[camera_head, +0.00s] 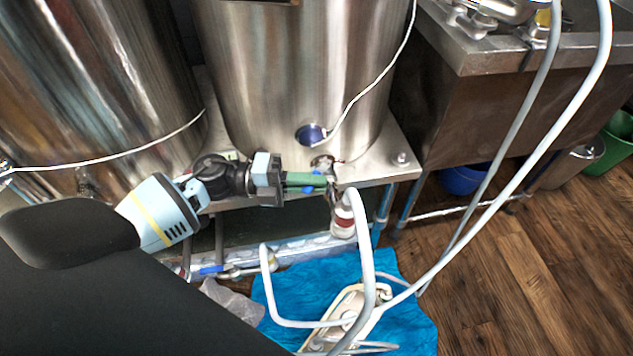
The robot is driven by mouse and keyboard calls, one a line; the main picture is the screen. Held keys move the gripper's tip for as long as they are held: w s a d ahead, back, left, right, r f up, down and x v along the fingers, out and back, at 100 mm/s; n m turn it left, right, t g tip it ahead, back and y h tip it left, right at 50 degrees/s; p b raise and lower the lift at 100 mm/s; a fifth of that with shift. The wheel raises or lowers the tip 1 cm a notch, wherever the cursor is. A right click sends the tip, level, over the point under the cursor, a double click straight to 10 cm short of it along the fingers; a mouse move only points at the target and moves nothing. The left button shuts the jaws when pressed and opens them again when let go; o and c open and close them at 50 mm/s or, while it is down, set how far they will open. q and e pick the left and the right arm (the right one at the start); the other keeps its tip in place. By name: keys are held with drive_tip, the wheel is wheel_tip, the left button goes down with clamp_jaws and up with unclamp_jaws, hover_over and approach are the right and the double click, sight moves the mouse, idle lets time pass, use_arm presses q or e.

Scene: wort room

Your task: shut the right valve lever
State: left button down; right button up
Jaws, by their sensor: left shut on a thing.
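My left gripper (325,181) reaches in from the left at the foot of the middle steel tank (300,70). The valve body just right of the fingertips is mostly hidden, so the lever's angle cannot be told. A white hose (366,240) with a red-banded fitting (343,218) hangs below the valve. My right gripper is not in view.
A second blue lever (212,269) sits on low piping at the left. A steel sink (480,50) stands at the right, with long hoses (530,150) running down in front. A pump (345,315) lies on a blue cloth (410,320).

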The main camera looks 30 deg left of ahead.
use_arm(q)
drive_tip(key=c, duration=1.8)
unclamp_jaws()
drive_tip(key=shift+s+a, duration=0.1)
drive_tip(key=shift+a, duration=0.05)
drive_tip(key=v, duration=0.7)
drive_tip(key=shift+a, duration=0.25)
drive_tip(key=shift+s, duration=0.15)
drive_tip(key=shift+c, duration=0.2)
